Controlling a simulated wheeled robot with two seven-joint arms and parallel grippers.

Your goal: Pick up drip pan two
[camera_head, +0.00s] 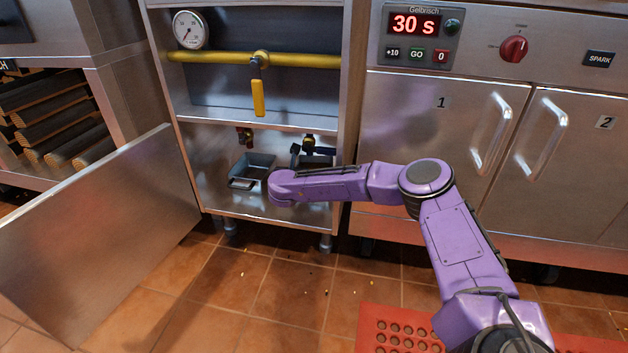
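Two small drip pans sit on the floor of the open lower compartment, under the valves. The left drip pan (251,169) is a shallow grey metal tray with a front lip, and it shows mostly clear. At the right, a dark tray-like shape (297,159) shows partly above my purple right arm. It may be the second pan; the arm hides its front, and I cannot read any numbers. My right arm reaches in from the lower right, its bent end in front of the compartment. I cannot make out its gripper fingers. My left gripper is out of view.
An open steel door (95,240) swings out at the left. A yellow gas pipe (215,57) with a yellow lever (258,98) crosses above the shelf. Closed cabinets with handles (492,135) stand right. A red perforated mat (390,325) lies on the tiled floor.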

